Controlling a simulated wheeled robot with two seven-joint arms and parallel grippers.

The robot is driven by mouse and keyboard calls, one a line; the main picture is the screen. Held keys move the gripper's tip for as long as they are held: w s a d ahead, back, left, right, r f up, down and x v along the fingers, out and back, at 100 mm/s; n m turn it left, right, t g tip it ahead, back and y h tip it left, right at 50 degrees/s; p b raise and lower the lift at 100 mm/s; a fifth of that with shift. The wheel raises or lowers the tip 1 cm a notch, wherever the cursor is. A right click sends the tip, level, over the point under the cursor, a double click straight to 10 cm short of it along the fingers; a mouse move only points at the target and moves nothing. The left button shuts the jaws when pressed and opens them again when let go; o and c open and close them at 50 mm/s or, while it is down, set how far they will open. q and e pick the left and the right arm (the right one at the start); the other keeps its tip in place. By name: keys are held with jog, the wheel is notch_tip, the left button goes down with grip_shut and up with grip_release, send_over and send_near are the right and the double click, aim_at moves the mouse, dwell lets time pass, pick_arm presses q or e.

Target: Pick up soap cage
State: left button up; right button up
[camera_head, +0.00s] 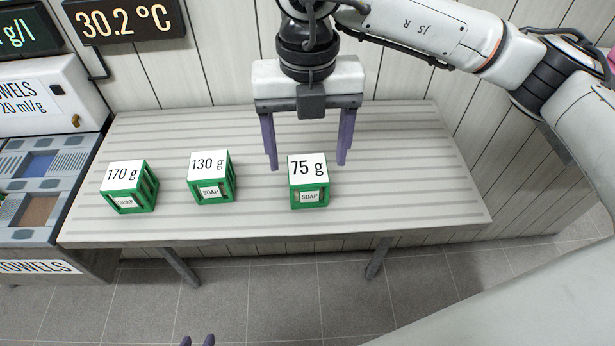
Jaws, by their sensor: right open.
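Three green soap cages with white tops stand in a row on a ridged light table (400,205). The right one is the 75 g soap cage (308,182), the middle one is the 130 g cage (211,178), and the left one is the 170 g cage (130,187). My right gripper (307,166) is open and points down. Its purple fingers are on either side of the 75 g cage in the picture, with gaps and no visible contact.
A towel dispenser (50,98) and a grey-blue tray unit (40,190) stand left of the table. Dark displays (125,18) hang on the panelled wall behind. The table is bare right of the 75 g cage. The tiled floor (290,290) in front is clear.

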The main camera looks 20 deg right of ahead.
aim_at(307, 168)
notch_tip(307, 168, down, 4)
jog(key=shift+s+f, duration=0.1)
jog(key=shift+s, duration=0.05)
jog(key=c, duration=1.2)
jog(key=shift+r, duration=0.2)
